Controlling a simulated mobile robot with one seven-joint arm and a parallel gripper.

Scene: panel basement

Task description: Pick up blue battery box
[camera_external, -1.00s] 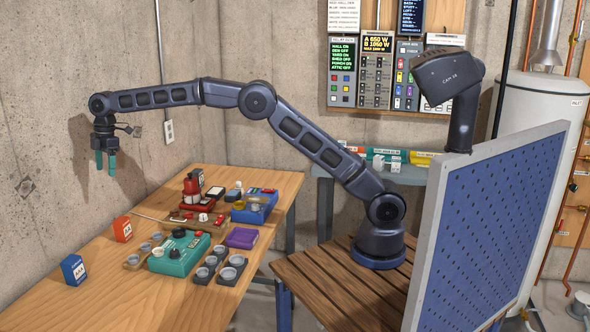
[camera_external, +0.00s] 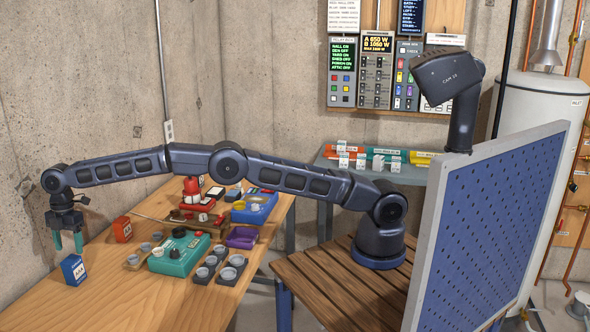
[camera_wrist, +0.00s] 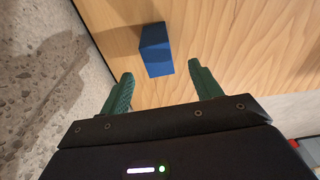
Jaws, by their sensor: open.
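The blue battery box (camera_external: 74,270) stands upright on the wooden table at its front left, with a white AAA label on its side. My gripper (camera_external: 68,241) is just above it, pointing down, with its teal fingers apart and empty. In the wrist view the blue box (camera_wrist: 156,49) lies ahead of and between the two green fingertips of my gripper (camera_wrist: 161,84). The box is not touching either finger as far as I can see.
An orange box (camera_external: 122,229) stands behind and right of the blue box. A teal device (camera_external: 180,254), small cups on trays (camera_external: 219,266), a purple case (camera_external: 242,237) and a red device (camera_external: 192,192) crowd the table further right. A concrete wall (camera_external: 25,180) is close on the left.

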